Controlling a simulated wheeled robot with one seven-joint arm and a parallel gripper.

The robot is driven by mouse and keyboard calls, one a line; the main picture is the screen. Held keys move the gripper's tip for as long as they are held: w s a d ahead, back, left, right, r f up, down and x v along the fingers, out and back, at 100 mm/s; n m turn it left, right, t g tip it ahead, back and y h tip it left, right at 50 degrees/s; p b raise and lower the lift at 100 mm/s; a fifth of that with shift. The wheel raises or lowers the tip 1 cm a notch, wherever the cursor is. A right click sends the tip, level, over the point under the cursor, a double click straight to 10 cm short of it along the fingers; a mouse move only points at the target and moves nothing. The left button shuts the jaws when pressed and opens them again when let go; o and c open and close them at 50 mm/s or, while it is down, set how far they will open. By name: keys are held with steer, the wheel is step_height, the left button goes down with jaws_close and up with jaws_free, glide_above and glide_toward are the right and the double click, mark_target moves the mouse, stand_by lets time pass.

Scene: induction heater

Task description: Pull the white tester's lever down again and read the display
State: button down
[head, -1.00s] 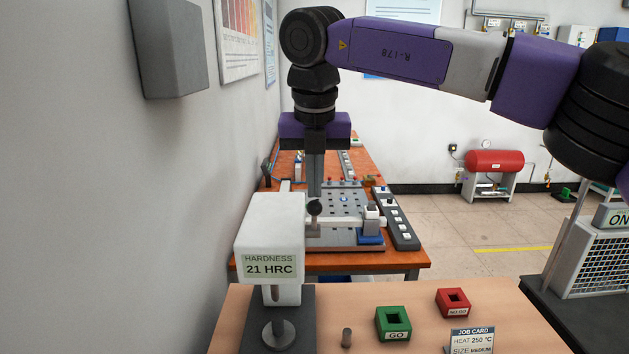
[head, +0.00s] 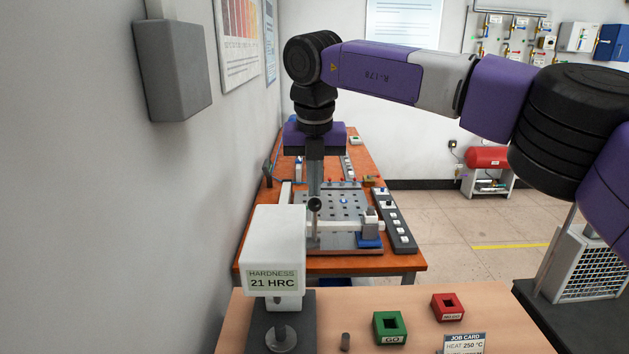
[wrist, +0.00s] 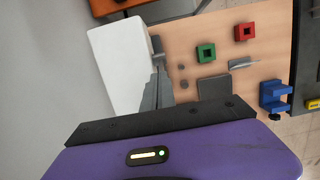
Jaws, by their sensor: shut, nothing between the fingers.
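The white tester (head: 272,245) stands at the left of the near wooden table, and its display (head: 272,280) reads "HARDNESS 21 HRC". Its lever, with a dark ball knob (head: 314,204), shows at the upper right of the white head. My gripper (head: 314,192) is shut and points down at the lever, close to the knob. I cannot tell whether they touch. In the wrist view the fingers (wrist: 158,92) are together beside the white tester (wrist: 120,70).
A small dark cylinder (head: 345,341) stands on the near table. The green GO block (head: 390,327), red NO-GO block (head: 448,307) and job card (head: 464,344) are to its right. Behind is an orange bench with a perforated plate (head: 335,208). The wall is close on the left.

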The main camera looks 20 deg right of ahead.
steer(key=w+p+v, duration=0.1)
steer(key=p+v, duration=0.1)
steer(key=v, duration=0.5)
steer(key=shift+w+d+r, duration=0.15)
steer(key=shift+d+r, duration=0.1)
steer(key=shift+r, duration=0.25)
